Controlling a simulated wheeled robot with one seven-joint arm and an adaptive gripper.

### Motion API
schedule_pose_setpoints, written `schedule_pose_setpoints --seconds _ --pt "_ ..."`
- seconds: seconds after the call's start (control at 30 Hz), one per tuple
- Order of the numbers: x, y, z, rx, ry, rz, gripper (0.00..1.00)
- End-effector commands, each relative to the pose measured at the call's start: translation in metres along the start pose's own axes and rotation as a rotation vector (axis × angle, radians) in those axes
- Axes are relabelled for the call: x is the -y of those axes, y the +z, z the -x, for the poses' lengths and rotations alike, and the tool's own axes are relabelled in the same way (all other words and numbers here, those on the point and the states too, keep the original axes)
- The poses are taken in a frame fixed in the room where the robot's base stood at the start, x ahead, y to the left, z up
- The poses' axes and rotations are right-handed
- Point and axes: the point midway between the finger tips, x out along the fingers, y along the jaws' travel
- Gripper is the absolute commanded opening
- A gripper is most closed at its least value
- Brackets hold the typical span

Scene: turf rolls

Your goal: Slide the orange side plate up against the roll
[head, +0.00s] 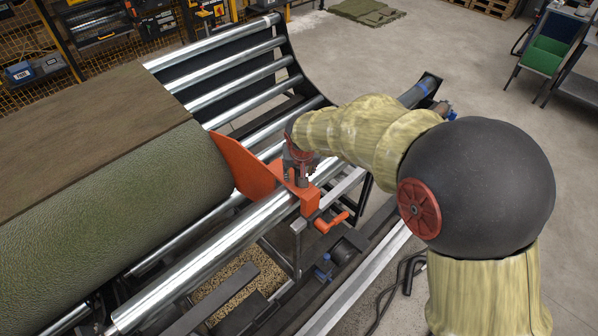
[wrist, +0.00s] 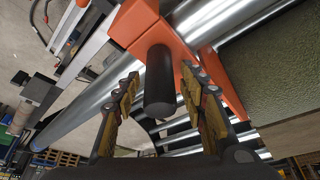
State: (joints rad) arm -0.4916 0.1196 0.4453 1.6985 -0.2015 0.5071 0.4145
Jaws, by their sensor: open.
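The orange side plate (head: 243,166) stands upright on the metal rail, beside the near end of the large green turf roll (head: 120,185). I cannot tell whether the plate touches the roll. In the wrist view the orange bracket (wrist: 138,25) carries a dark round handle (wrist: 159,85) that points toward my wrist camera. My gripper (wrist: 163,76) is open, with one yellow-padded finger on each side of this handle. The head view shows my gripper (head: 301,172) at the bracket, its fingers partly hidden by my arm.
Bare steel rollers (head: 225,75) lie beyond the plate, ending at a dark side frame. An orange lever (head: 331,222) sticks out below the bracket. The floor between is mostly clear.

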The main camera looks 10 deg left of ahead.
Motion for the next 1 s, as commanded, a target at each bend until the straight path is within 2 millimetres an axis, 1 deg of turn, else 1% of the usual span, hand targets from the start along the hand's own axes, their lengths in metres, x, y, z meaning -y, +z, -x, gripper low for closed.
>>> schedule_pose_setpoints --seconds 0.3,0.5,0.6,0.7,1.0 --pt "0.001 -0.001 0.062 -0.005 -0.002 0.001 0.42" --pt "0.001 -0.001 0.096 -0.004 -0.001 0.000 0.42" --pt "0.001 0.000 0.105 -0.002 -0.001 0.000 0.42" --pt "0.000 0.000 0.110 -0.001 0.000 0.000 0.42" --pt "0.000 0.000 0.112 0.000 0.000 0.000 0.42"
